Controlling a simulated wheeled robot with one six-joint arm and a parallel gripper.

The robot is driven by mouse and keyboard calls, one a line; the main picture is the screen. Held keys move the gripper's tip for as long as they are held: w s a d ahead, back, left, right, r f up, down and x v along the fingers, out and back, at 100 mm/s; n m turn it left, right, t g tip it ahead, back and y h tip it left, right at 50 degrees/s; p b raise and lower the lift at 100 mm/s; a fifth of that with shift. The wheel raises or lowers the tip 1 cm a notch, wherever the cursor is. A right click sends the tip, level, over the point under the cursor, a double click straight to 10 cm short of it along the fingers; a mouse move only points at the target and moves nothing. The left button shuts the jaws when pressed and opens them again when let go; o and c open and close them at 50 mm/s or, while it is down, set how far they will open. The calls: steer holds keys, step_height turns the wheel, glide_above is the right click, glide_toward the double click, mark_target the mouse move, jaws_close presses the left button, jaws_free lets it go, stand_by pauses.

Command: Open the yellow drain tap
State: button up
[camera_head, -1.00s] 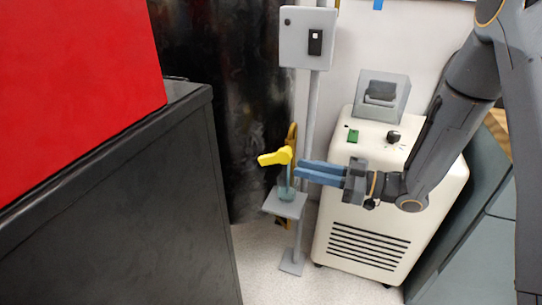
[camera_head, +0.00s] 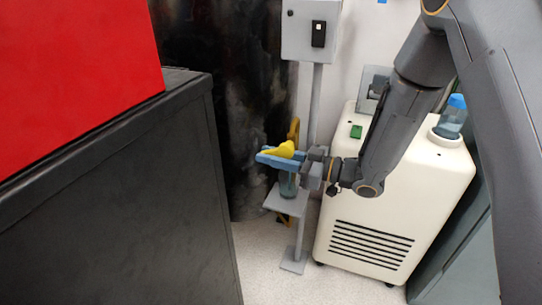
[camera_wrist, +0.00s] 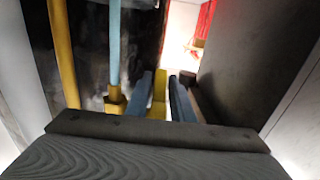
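The yellow drain tap (camera_head: 283,148) is at the left of a narrow grey post, its lever pointing left. My gripper (camera_head: 270,157) reaches in from the right, its two blue fingers lying along the lever. In the wrist view the yellow lever (camera_wrist: 159,97) lies between the two fingers (camera_wrist: 163,95), one on each side. A narrow dark gap shows beside the right finger, so the fingers appear not clamped on it. The fingers hide the lower part of the tap in the head view.
A glass vessel (camera_head: 288,184) stands on a small grey shelf (camera_head: 284,205) below the tap. A white machine (camera_head: 385,215) stands at the right, with a blue-capped bottle (camera_head: 452,118) on top. A dark cabinet (camera_head: 120,190) is at the left. A grey box (camera_head: 309,30) hangs above.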

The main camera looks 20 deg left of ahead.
steer(key=shift+c, duration=0.3)
jaws_close()
